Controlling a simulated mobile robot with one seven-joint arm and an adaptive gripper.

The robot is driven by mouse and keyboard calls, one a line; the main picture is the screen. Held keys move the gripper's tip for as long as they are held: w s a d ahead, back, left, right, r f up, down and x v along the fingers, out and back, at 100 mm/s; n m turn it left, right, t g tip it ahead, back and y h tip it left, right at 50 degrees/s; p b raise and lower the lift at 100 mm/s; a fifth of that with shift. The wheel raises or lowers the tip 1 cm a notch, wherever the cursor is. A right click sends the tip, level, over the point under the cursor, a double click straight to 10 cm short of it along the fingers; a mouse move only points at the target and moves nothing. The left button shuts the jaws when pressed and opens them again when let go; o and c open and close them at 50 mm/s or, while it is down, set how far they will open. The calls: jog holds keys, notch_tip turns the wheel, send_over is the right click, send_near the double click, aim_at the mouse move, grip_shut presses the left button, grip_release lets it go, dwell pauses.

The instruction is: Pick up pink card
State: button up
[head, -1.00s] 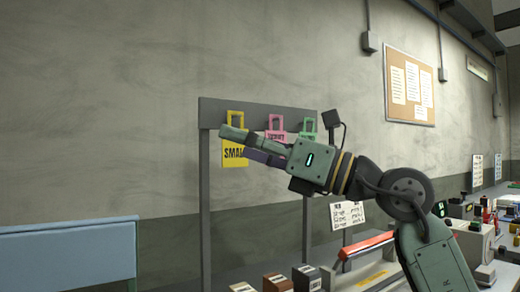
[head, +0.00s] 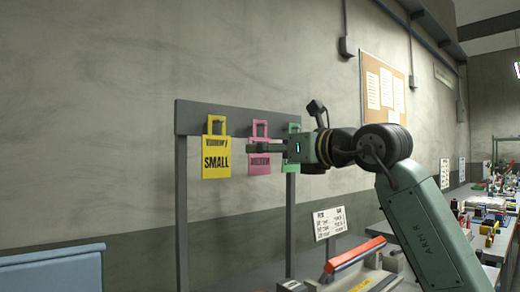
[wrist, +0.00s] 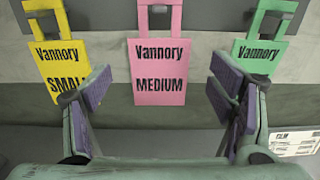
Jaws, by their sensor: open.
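The pink card (head: 260,160) hangs by its cut-out handle from a grey rack, between a yellow card and a green card. In the wrist view the pink card (wrist: 160,75) reads "Vannory MEDIUM" and shows between and beyond the finger pads, apart from them. My gripper (wrist: 166,100) is open and empty, with purple pads on both sides. In the head view my gripper (head: 252,148) points left in front of the pink card and hides part of it.
The yellow "SMALL" card (head: 216,158) hangs left of the pink card. The green card (wrist: 260,55) hangs right, close to my right finger. The grey rack's top bar (head: 240,117) runs behind them. A red-handled device (head: 355,254) stands on the bench below.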

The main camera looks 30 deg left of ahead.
jog(key=p+x, duration=0.1)
jog(key=x, duration=0.3)
jog(key=shift+a+f, duration=0.15)
jog(key=shift+a, duration=0.05)
jog(key=shift+c, duration=0.2)
jog(key=c, duration=0.8)
